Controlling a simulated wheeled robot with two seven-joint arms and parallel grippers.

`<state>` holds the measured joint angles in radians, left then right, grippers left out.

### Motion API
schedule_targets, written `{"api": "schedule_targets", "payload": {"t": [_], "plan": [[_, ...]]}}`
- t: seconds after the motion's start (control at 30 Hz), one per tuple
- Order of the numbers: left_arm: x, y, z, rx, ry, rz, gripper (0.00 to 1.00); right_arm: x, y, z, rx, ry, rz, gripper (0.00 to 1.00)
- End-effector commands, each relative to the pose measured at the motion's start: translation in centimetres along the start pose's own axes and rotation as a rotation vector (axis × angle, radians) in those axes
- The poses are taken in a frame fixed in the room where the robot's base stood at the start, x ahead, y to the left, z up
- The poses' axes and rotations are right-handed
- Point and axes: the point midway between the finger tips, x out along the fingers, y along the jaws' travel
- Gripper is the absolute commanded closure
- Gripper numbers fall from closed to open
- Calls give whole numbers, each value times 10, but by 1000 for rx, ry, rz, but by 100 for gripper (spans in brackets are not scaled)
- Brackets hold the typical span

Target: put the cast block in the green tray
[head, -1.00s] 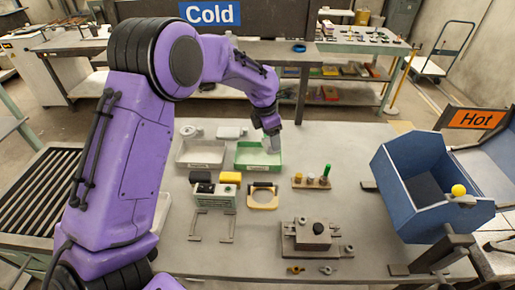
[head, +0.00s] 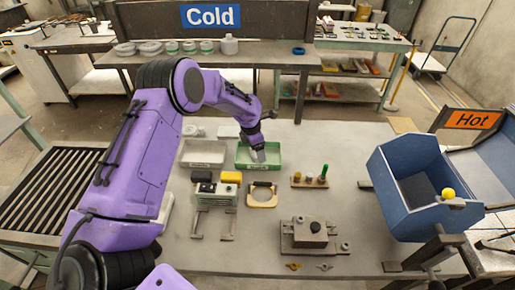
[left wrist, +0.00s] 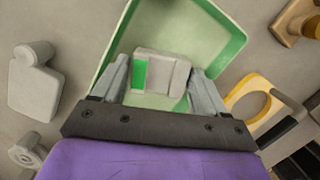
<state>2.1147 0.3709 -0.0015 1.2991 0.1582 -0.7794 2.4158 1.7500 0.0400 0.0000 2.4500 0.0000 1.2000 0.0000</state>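The green tray (head: 275,163) stands on the table, and its green rim also shows in the left wrist view (left wrist: 228,42). The cast block (left wrist: 165,72), pale grey with a green patch, is between the fingers of my left gripper (left wrist: 160,82), over the tray's inside. The fingers appear to lie against its two sides. In the head view my left gripper (head: 258,155) reaches down into the tray and hides most of the block. Whether the block touches the tray floor cannot be told. My right gripper is not in view.
A white tray (head: 203,153) stands left of the green tray. A yellow-framed ring (head: 262,195) and a black-topped box (head: 203,188) are in front. A small rack (head: 310,182) is to the right. A blue bin (head: 405,200) is at the right edge.

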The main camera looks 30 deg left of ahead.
Motion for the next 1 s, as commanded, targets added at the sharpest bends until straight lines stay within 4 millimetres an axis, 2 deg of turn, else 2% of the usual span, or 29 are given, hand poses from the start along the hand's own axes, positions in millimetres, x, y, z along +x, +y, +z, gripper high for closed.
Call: {"api": "schedule_targets", "payload": {"t": [0.3,0.4,0.47,0.8,1.0], "plan": [[-1,0,0,-1,0,0,9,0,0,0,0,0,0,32],[-7,0,1,-1,-1,0,9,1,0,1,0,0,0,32],[-17,1,2,0,-2,3,9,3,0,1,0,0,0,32],[-101,0,2,0,-3,3,9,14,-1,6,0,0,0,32],[-122,0,1,-1,-1,1,9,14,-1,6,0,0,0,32]]}}
